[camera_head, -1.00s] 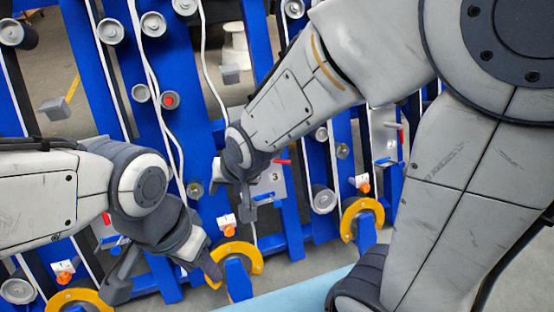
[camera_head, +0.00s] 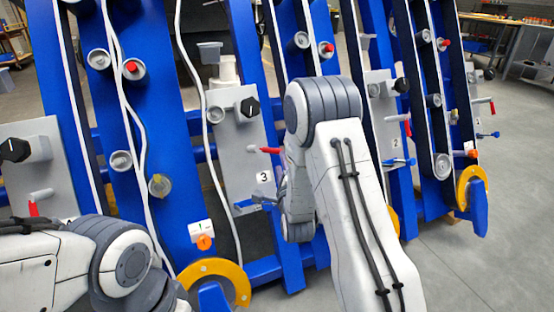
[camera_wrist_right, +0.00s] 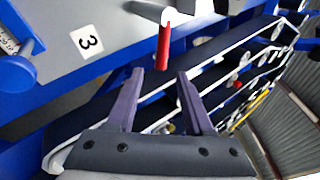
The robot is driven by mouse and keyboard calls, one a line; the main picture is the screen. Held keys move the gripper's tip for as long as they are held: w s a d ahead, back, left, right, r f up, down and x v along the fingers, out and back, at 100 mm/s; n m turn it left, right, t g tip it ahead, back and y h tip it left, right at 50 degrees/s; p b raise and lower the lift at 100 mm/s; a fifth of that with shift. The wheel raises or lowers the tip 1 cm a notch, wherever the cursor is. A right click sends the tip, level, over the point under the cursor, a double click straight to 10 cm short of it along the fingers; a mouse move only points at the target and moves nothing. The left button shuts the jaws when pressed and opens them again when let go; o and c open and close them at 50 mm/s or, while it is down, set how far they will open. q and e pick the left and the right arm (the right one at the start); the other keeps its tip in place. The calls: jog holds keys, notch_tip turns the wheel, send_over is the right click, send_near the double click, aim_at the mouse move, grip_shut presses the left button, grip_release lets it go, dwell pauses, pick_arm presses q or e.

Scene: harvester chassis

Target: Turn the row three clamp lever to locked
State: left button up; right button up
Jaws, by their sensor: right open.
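The row three panel (camera_head: 229,124) is a grey plate with a "3" label on a blue post. A lever with a red handle (camera_head: 266,150) sticks out from its right side, above the label. A blue handle (camera_head: 250,206) sits below the label. My right gripper (camera_wrist_right: 160,75) is open and empty. In the right wrist view the red lever (camera_wrist_right: 164,45) stands just ahead of and between its fingertips, seemingly not touching them. In the head view my right wrist partly hides that gripper beside the panel. My left gripper is out of view.
A black knob (camera_head: 250,107) sits on the panel above the red lever. An orange knob (camera_head: 205,242) and yellow ring (camera_head: 222,275) are below. Similar panels stand left and right (camera_head: 385,118). White hoses run along the posts. Open floor (camera_head: 480,260) lies at right.

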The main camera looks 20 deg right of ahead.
aim_at(270, 150)
jog(key=b+x, duration=0.2)
jog(key=x, duration=0.8)
jog(key=shift+w, duration=0.1)
grip_shut()
dwell(1.2)
